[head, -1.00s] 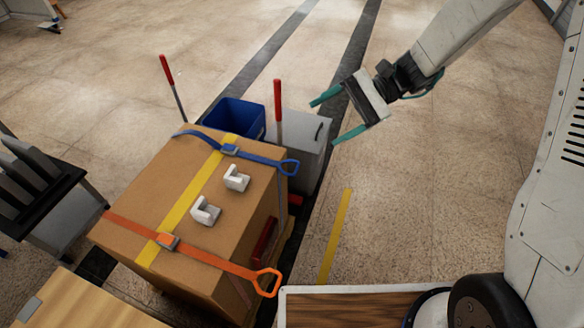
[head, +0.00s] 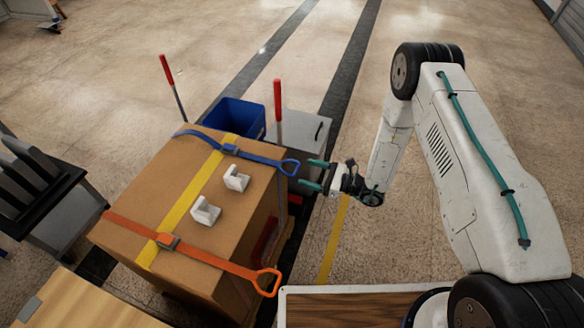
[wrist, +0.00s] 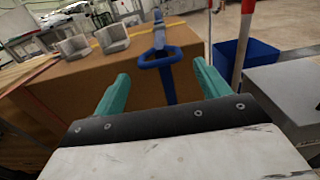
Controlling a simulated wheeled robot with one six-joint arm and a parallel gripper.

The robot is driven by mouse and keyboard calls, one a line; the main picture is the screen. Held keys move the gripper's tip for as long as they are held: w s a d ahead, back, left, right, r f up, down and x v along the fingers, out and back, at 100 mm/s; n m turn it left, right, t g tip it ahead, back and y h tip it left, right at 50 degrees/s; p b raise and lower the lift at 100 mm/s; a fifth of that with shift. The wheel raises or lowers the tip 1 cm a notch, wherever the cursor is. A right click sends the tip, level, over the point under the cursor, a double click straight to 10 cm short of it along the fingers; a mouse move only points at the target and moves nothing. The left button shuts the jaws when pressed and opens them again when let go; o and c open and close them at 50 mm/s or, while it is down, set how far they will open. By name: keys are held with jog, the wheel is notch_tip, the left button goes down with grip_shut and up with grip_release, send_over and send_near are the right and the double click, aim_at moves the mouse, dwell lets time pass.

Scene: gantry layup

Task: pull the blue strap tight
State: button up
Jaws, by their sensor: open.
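The blue strap (head: 256,158) runs across the far end of the top of a cardboard box (head: 190,238), through a grey buckle (head: 230,149). Its blue loop handle (head: 290,167) sticks out past the box's right edge. My gripper (head: 311,176) is open and empty just right of the handle, fingers pointing at the box. In the wrist view, the blue handle (wrist: 160,60) lies ahead of and between the two teal fingers (wrist: 160,88), apart from them. A blue strap tail (wrist: 168,84) hangs below it down the box's side.
An orange strap (head: 215,258) with its own loop handle crosses the near end of the box. Two white corner pieces (head: 236,178) sit on top between the straps. Red-topped posts (head: 278,95), a blue bin (head: 238,116) and a grey bin (head: 305,133) stand behind. Floor to the right is open.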

jog(key=x, duration=0.7)
